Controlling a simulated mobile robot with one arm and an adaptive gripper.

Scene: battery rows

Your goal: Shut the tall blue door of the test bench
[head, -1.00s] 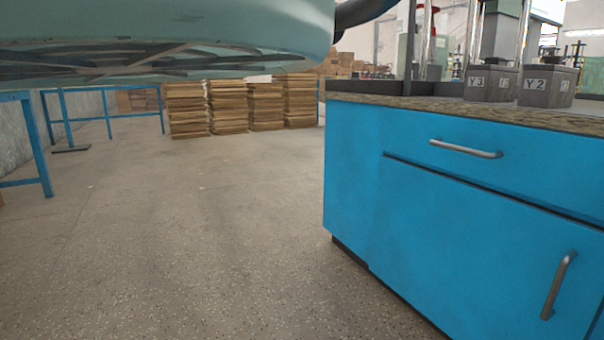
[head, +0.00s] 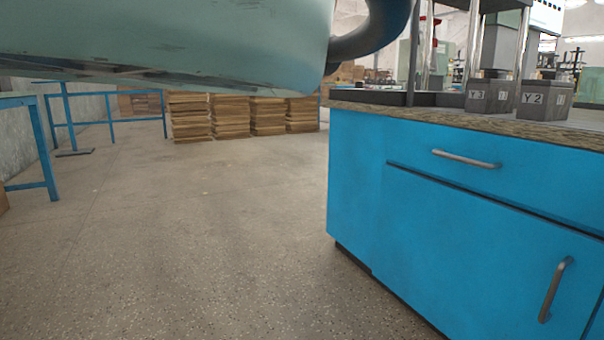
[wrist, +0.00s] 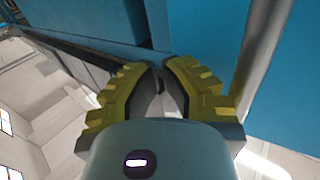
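The blue test bench (head: 352,180) stands at the right of the head view. Its front has a drawer with a grey bar handle (head: 466,159). Below is a blue door panel (head: 460,250) with an upright grey handle (head: 556,290). This panel looks about flush with the front; I cannot tell whether it is the tall door. In the wrist view my gripper (wrist: 159,68) has yellow ridged fingers with tips together and nothing seen between them. The tips are close to blue panels (wrist: 205,30) with a dark gap beside them; contact is unclear. The gripper is outside the head view.
A grey bar (wrist: 262,50) runs close to the right finger. Dark blocks (head: 545,100) and upright rods stand on the bench top. Stacked brown boards (head: 228,115) and a blue table frame (head: 45,150) are farther back. The floor left of the bench is clear.

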